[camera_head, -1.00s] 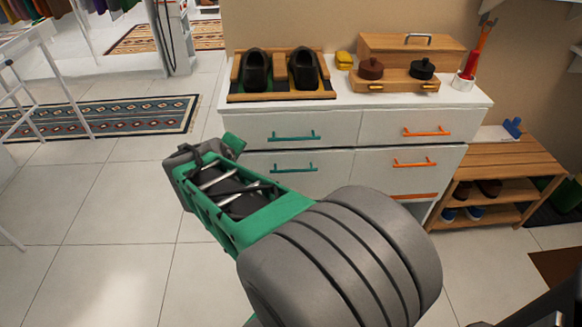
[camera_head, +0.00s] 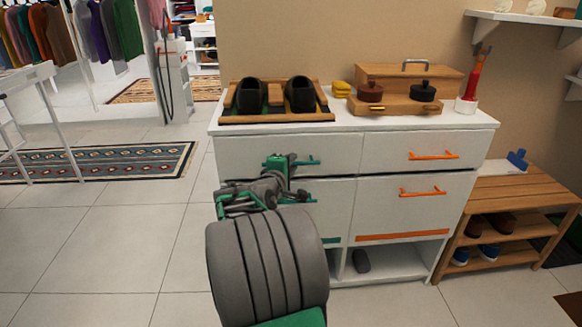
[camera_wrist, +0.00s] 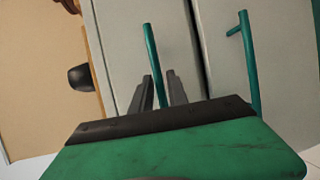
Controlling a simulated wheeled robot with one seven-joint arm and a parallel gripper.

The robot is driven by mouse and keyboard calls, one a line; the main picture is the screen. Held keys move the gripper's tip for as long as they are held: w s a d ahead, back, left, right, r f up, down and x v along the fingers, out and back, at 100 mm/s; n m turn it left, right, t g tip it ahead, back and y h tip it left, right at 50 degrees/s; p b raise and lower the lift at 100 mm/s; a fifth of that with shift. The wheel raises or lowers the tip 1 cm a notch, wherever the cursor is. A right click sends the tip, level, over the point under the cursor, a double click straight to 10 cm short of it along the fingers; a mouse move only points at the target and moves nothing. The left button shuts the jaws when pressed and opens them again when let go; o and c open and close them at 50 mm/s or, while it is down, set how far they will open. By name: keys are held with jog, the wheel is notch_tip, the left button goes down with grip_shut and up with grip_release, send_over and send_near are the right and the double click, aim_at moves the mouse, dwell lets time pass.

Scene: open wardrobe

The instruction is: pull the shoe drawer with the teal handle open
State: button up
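The white cabinet has two teal handles on its left side. The upper teal handle (camera_head: 306,161) is on the shallow top-left drawer (camera_head: 240,153); the lower one (camera_head: 304,199) is on the taller front below, partly hidden by my arm. Both fronts look closed. My gripper (camera_head: 280,161) is at the top-left drawer. In the wrist view, turned sideways, my gripper (camera_wrist: 160,78) is open, with the upper teal handle (camera_wrist: 153,55) between its fingers; contact cannot be told. The lower teal handle (camera_wrist: 248,60) is to the right of the fingers there.
Orange handles (camera_head: 434,156) are on the cabinet's right side. Black shoes (camera_head: 300,95) on a wooden tray and a wooden box (camera_head: 395,106) stand on top. A wooden shoe bench (camera_head: 520,188) stands to the right. The tiled floor (camera_head: 120,240) at left is clear.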

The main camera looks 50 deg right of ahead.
grip_shut()
dwell(1.4)
